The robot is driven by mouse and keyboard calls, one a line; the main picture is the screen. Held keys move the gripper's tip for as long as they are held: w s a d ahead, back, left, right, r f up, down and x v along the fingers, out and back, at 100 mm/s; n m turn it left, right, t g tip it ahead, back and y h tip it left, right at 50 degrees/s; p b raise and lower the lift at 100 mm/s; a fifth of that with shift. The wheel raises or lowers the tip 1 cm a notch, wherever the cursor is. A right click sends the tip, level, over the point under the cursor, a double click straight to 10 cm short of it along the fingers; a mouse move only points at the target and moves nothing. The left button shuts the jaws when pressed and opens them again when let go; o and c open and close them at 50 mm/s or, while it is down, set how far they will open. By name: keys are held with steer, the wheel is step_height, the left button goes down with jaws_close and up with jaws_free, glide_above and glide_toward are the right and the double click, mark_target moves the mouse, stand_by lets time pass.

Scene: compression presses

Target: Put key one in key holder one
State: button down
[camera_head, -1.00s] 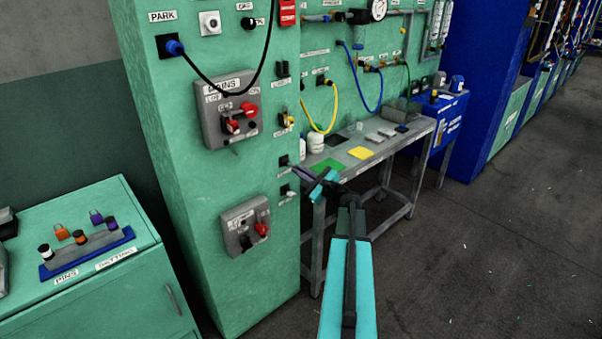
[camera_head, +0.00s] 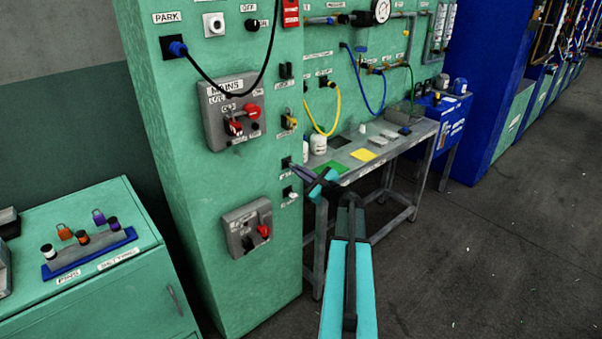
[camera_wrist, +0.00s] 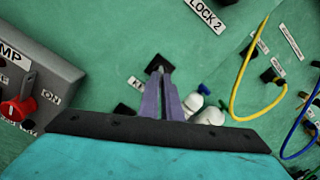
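My gripper (camera_head: 312,178) is at the front of the green cabinet, its two purple fingers close together with a narrow gap between them. In the wrist view, my gripper (camera_wrist: 160,76) has its fingertips on a small dark thing, which appears to be key one (camera_wrist: 158,64); it is mostly hidden by the fingers. A black square holder, apparently key holder one (camera_head: 286,161), is on the cabinet just beyond the fingertips. I cannot tell whether the key is inside it. A second dark holder (camera_head: 288,191) sits below.
The grey mains switch box (camera_head: 232,112) is up left and another red-handled switch box (camera_head: 247,228) is below left. White bottles (camera_head: 318,144) stand on the metal table (camera_head: 400,150) behind the gripper. Yellow (camera_head: 338,108) and blue hoses hang above it.

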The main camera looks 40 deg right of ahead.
steer(key=shift+w, duration=0.15)
steer(key=c, duration=1.9)
jaws_free()
steer(key=s+a+b, duration=0.1)
steer(key=s+b, duration=0.2)
steer(key=s, duration=1.1)
steer(key=shift+w, duration=0.1)
